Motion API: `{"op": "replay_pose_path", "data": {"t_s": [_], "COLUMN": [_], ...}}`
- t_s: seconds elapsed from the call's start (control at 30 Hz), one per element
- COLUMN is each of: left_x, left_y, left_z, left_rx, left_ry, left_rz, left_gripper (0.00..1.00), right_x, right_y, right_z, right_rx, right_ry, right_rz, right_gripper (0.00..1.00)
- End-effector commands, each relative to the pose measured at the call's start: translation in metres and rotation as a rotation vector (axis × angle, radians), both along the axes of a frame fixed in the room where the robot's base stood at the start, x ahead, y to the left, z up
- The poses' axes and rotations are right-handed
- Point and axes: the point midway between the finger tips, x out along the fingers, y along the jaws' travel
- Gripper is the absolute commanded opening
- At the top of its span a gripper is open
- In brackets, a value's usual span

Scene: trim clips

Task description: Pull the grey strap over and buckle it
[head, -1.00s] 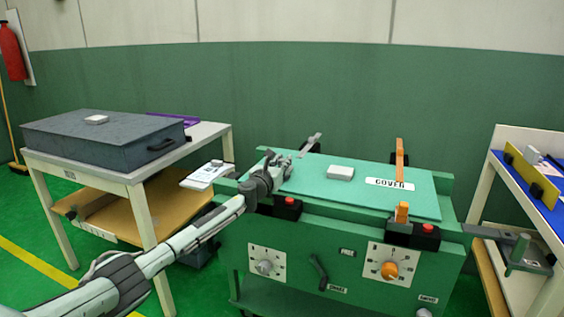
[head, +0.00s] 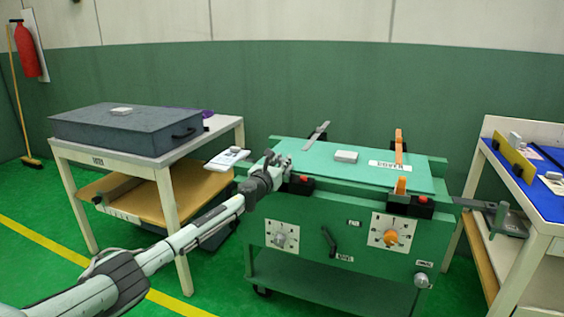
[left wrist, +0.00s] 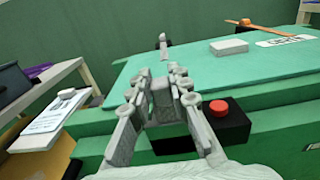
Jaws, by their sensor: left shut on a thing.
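The grey strap (head: 318,135) shows as a short grey piece at the back left of the green cover (head: 310,160). It also stands up behind my gripper in the left wrist view (left wrist: 163,45). My left gripper (head: 280,163) is at the cover's front left, just above and left of a black buckle (head: 298,187) with a red button (left wrist: 218,107). In the left wrist view its fingers (left wrist: 162,88) are shut on a grey piece (left wrist: 165,102) that looks like the strap's end. The buckle is partly hidden behind the fingers. My right gripper is not in view.
An orange strap (head: 399,142) and a second black buckle (head: 420,207) are on the right. A white block (head: 346,156) lies on the cover. A table with a dark case (head: 125,130) stands left, a blue-topped bench (head: 520,160) right.

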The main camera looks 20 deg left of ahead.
Motion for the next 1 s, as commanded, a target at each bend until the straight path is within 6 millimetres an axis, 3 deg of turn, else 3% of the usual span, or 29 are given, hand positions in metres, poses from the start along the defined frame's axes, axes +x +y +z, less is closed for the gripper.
{"op": "replay_pose_path", "data": {"t_s": [0.27, 0.3, 0.47, 0.8, 1.0], "left_x": [-0.002, -0.002, -0.002, -0.002, -0.022], "left_y": [-0.002, -0.002, -0.001, -0.001, -0.001], "left_z": [-0.007, -0.007, -0.006, -0.003, -0.003], "left_rx": [0.001, 0.001, 0.001, 0.002, 0.005], "left_ry": [0.008, 0.009, 0.007, 0.004, 0.003], "left_rz": [-0.004, -0.004, -0.004, -0.002, -0.003], "left_gripper": [0.00, 0.19, 0.39, 0.40, 0.40], "right_x": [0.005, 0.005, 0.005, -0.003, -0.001], "right_y": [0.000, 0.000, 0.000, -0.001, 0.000], "right_z": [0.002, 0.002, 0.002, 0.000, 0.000], "right_rx": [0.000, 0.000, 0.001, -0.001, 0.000], "right_ry": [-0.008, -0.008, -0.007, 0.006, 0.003], "right_rz": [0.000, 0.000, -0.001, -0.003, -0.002], "right_gripper": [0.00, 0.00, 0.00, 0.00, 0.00]}}
